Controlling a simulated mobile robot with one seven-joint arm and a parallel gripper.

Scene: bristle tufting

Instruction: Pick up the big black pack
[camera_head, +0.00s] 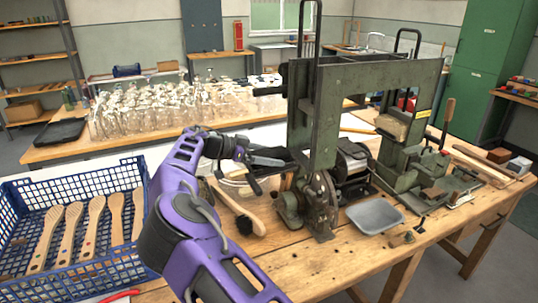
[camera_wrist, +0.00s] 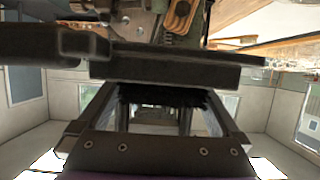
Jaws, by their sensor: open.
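The big black pack (camera_head: 284,155) shows in the head view as a dark mass at the left foot of the green machine, partly hidden by my gripper and the machine frame. My gripper (camera_head: 263,168) is open beside its left side; I cannot tell whether the fingers touch it. In the wrist view, which looks upside down, a ragged black bristle edge (camera_wrist: 165,94) shows in the middle, just below a dark slab. It is likely part of the pack, mostly hidden. The dark slabs across the upper part are close to the camera.
The green machine (camera_head: 312,110) stands right of my gripper. A grey tray (camera_head: 375,217) lies in front of it. A wooden-handled brush (camera_head: 240,212) lies below my gripper. A blue crate (camera_head: 70,184) with several wooden paddles stands left. Many glasses (camera_head: 165,112) stand behind.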

